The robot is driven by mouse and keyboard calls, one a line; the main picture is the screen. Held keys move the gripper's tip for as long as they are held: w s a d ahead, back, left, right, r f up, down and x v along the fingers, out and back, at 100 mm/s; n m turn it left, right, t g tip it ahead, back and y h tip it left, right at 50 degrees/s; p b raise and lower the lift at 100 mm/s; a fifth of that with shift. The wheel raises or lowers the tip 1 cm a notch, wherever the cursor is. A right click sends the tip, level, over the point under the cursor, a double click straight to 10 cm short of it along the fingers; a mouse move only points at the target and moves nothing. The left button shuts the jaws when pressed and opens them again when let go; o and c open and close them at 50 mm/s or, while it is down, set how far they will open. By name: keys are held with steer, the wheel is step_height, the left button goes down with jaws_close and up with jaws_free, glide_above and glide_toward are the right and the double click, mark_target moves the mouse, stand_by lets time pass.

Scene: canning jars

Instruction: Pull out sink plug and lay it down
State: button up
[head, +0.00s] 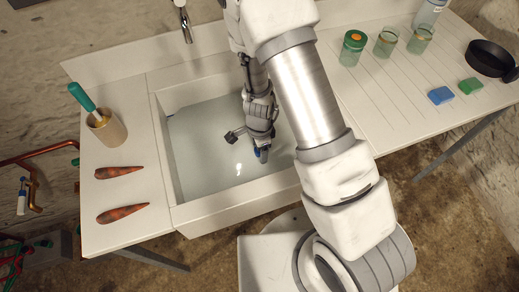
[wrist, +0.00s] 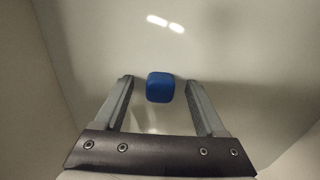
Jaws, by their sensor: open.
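The blue sink plug (head: 263,155) shows in the head view at the sink, just below the end of my arm. In the wrist view the plug (wrist: 160,87) is a rounded blue block between the two fingertips. My gripper (wrist: 160,80) is open, one finger on each side, with a gap to the plug on both sides. In the head view my gripper (head: 248,143) is over the sink basin (head: 160,130), pointing down. The lower part of the plug is hidden from above.
A holder (head: 107,129) with a green-handled tool and two carrots (head: 122,214) are left of the sink. Jars (head: 353,48), a blue sponge (head: 441,95), a green sponge (head: 470,86) and a dark pan (head: 487,58) are on the right. The faucet (head: 184,20) stands behind. The sink walls surround my gripper.

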jaws_close()
steer(key=c, duration=0.7)
jaws_free()
jaws_close()
steer(key=shift+r, duration=0.15)
stand_by(0.6)
steer(key=shift+r+p, duration=1.85)
steer(key=shift+r, duration=0.05)
